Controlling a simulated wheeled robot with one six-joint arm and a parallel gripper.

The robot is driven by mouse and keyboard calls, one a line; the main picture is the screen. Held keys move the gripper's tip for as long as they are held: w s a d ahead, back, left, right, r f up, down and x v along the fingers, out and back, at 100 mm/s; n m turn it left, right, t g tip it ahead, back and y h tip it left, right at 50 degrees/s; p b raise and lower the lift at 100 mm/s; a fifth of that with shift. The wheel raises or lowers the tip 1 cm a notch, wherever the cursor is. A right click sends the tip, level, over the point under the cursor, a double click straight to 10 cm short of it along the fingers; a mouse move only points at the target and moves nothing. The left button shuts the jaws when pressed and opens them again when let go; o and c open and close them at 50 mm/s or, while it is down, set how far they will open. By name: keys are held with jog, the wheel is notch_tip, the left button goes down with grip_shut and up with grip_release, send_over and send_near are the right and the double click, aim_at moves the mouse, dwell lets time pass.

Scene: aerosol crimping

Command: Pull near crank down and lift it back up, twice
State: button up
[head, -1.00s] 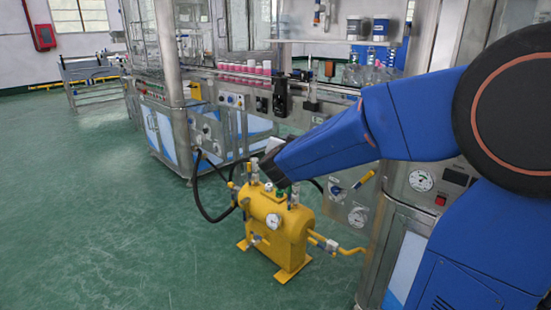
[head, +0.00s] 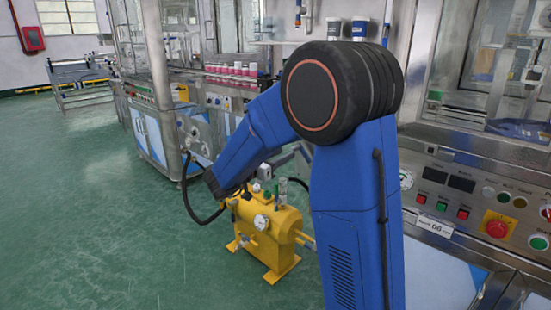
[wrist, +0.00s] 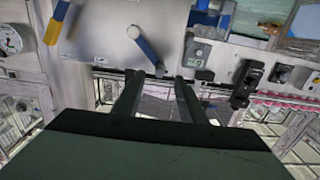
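A second handle, yellow and blue (wrist: 60,12), shows at the upper left. I cannot tell for sure which is the near crank. My gripper (wrist: 157,77) has two dark fingers apart with nothing between them. Their tips lie just below the blue handle's lower end in the picture; contact is not visible. In the head view my arm covers the handles, and the gripper cannot be made out clearly.
A yellow tank (head: 268,230) with gauge and valves stands on the green floor beneath my arm. A control panel (head: 480,200) with buttons and a red emergency stop is at the right. Pink-capped containers (head: 232,70) line the machine behind. Floor at left is open.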

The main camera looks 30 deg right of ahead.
aim_at(291, 150)
jog(key=shift+x, duration=2.9)
grip_shut()
